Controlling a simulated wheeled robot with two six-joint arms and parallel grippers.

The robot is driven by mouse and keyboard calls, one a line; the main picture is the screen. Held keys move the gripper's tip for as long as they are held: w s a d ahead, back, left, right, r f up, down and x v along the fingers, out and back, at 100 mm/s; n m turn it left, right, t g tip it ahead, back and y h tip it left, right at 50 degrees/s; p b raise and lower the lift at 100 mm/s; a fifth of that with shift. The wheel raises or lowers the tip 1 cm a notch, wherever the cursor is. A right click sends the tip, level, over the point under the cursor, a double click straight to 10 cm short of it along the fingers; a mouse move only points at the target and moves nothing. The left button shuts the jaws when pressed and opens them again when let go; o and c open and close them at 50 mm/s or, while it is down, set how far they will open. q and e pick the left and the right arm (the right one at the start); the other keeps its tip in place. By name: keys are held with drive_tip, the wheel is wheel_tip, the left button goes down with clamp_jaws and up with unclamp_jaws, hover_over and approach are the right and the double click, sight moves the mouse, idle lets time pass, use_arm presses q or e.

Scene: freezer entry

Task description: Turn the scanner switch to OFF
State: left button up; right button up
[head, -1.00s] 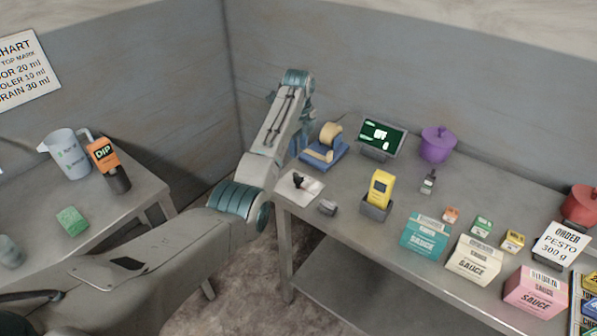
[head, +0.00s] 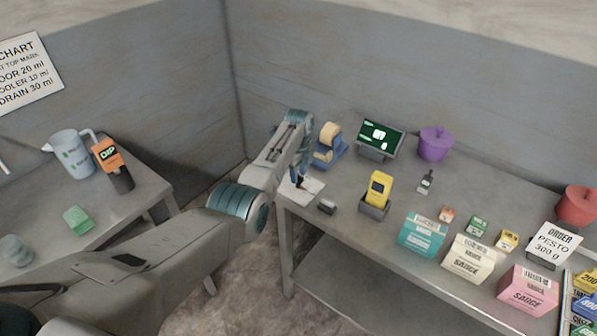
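A small black switch lever (head: 302,183) stands on a white plate (head: 313,189) at the left end of the right-hand table. A yellow handheld device (head: 379,187), seemingly the scanner, stands in a grey holder (head: 373,208) to the right. No OFF marking is readable. My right gripper is not in view.
A small grey block (head: 327,207) sits just right of the plate. A blue tape dispenser (head: 329,151) stands close behind my gripper, and a dark screen (head: 381,137) beyond it. Sauce cartons (head: 423,235) line the front right. A jug (head: 72,155) is on the left table.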

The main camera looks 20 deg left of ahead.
use_arm(q)
clamp_jaws()
drive_tip(key=shift+n, duration=0.3)
drive_tip(key=n+p, duration=0.1)
drive_tip(key=n, duration=0.2)
drive_tip(key=shift+r+n, duration=0.1)
drive_tip(key=shift+n, duration=0.3)
drive_tip(key=n, duration=0.4)
drive_tip(key=shift+n, duration=0.3)
drive_tip(key=n+p, duration=0.1)
drive_tip(key=n, duration=0.4)
drive_tip(key=shift+n, duration=2.1)
